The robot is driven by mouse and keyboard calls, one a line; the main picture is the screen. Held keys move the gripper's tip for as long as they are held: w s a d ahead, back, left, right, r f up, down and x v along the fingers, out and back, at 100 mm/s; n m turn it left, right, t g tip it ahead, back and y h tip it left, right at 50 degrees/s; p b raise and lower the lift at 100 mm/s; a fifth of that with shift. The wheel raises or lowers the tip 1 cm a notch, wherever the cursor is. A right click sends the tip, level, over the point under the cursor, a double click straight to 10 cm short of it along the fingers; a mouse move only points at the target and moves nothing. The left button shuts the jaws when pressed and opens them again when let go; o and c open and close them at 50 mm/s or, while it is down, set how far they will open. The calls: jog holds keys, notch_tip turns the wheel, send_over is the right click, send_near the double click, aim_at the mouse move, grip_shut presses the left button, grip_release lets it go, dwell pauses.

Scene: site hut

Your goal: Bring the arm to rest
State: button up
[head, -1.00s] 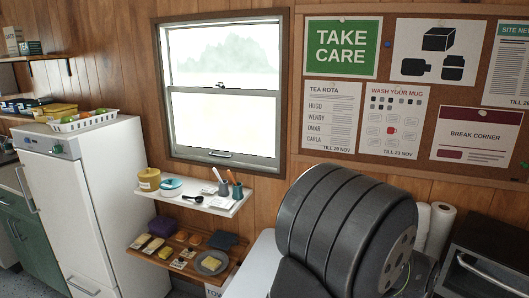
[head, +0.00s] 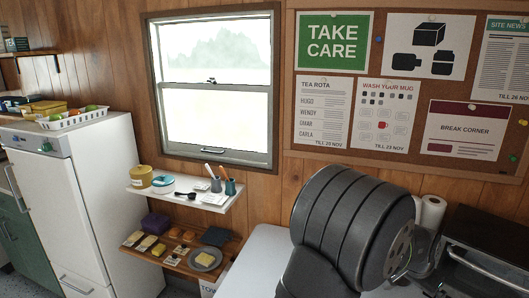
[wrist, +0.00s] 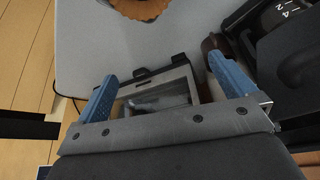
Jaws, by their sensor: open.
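My gripper (wrist: 162,72) shows in the wrist view with its two blue fingers spread wide apart. A grey, box-like thing with a framed, window-like opening (wrist: 160,98) shows between and beyond the fingers. I cannot tell whether the fingers touch it, but they are not closed on it. In the head view my dark arm fills the lower right, and my gripper is hidden there.
A pale tabletop (wrist: 75,45) lies below, with an orange-brown scalloped thing (wrist: 140,7) on it. Dark items crowd the wrist view's right. In the head view, wall shelves (head: 212,202) hold small items, beside a white fridge (head: 85,190) and a dark oven (head: 485,250).

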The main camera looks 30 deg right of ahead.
jog(key=w+d+r+m, duration=0.1)
jog(key=w+d+r, duration=0.15)
jog(key=r, duration=0.35)
jog(key=w+d+r+m, duration=0.1)
jog(key=w+d+r, duration=0.1)
jog(key=w+r, duration=0.35)
jog(key=w+a+r+n, duration=0.1)
jog(key=w+a+r, duration=0.1)
jog(key=w, duration=0.3)
jog(key=w+a+r+n, duration=0.1)
jog(key=w+a+r, duration=0.1)
jog(key=w, duration=0.3)
jog(key=shift+a+r+n, duration=0.25)
jog(key=shift+r+n, duration=0.05)
jog(key=shift+r, duration=0.25)
